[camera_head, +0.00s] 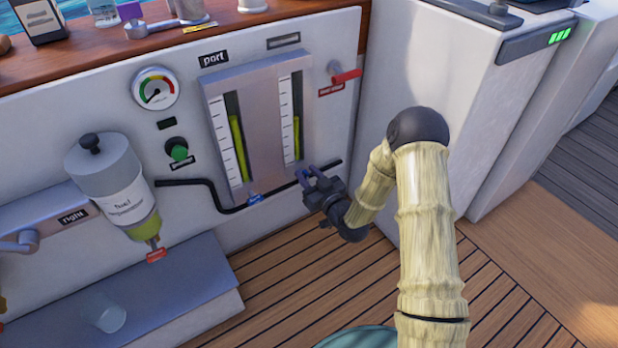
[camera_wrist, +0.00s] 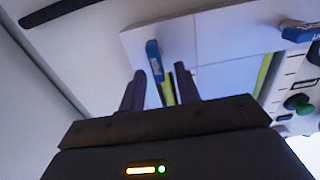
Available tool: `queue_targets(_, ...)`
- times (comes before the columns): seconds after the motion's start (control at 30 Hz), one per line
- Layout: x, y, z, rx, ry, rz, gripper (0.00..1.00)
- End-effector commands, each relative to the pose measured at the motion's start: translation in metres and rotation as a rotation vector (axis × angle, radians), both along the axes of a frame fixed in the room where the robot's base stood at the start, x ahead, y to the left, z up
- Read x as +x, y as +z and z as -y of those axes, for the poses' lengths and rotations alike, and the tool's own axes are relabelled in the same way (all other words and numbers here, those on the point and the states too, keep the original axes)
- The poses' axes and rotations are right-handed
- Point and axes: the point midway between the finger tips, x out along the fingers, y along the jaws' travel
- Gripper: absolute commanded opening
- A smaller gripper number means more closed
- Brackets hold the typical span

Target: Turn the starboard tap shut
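The grey gauge panel (camera_head: 262,85) has two sight tubes with green fluid. In the wrist view, a blue tap handle (camera_wrist: 155,61) sits at the panel's edge by one tube, just beyond and between my fingertips. Its position matches the right-hand, starboard side. My gripper (camera_head: 306,174) is at the panel's lower right corner and hides most of this tap in the head view. In the wrist view my gripper (camera_wrist: 158,82) has its fingers apart, with no clear contact on the handle. The other blue tap (camera_head: 255,197) is under the left tube, labelled port (camera_head: 213,58).
A fuel bottle (camera_head: 118,185) and green button (camera_head: 178,150) are to the left. A white cabinet (camera_head: 460,110) stands close on the right.

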Motion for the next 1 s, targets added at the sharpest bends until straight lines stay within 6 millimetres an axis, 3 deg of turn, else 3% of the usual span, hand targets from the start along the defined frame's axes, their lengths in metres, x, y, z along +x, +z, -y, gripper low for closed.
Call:
queue_targets(0.13, -0.0002, 0.0004, 0.0000, 0.000, 0.000, 0.000, 0.33)
queue_targets(0.3, -0.0003, 0.0002, 0.0003, 0.000, 0.000, 0.000, 0.00)
queue_targets(0.67, -0.0002, 0.0007, 0.0011, 0.015, 0.000, -0.010, 0.00)
queue_targets(1.0, 0.0012, 0.0024, 0.0039, 0.134, -0.002, -0.093, 0.00)
